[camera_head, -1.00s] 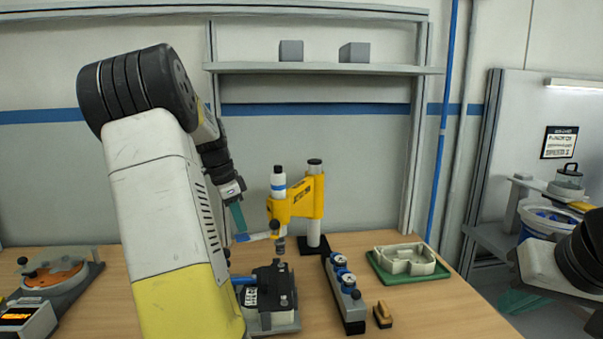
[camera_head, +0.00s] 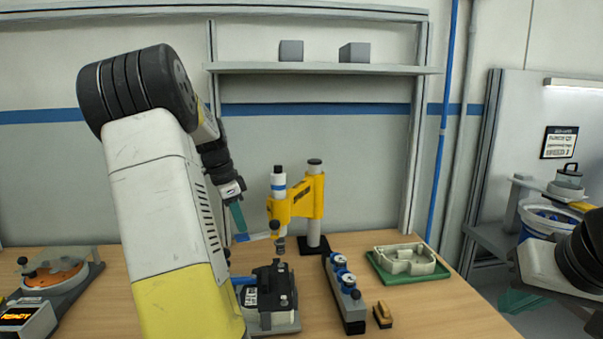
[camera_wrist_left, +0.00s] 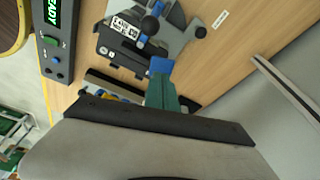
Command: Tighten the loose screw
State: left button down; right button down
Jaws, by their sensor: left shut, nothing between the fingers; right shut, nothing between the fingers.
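The part, with white labels, also shows in the left wrist view (camera_wrist_left: 118,50). I cannot make out which screw is loose. My left gripper (camera_head: 242,236) has teal fingers, is shut and empty, and hangs left of the bit. In the left wrist view its fingers (camera_wrist_left: 161,75) point toward the part, with blue at the tip. My right gripper (camera_head: 516,302) is shut, low at the right, away from the bench.
A grey block with blue-topped knobs (camera_head: 344,290) and a small yellow-black piece (camera_head: 382,315) lie right of the fixture. A green tray (camera_head: 408,279) holds a pale casting. My left arm hides part of the bench.

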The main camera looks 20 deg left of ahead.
aim_at(240, 237)
pick_arm(q)
jog(key=shift+f, duration=3.1)
jog(key=shift+r, duration=4.8)
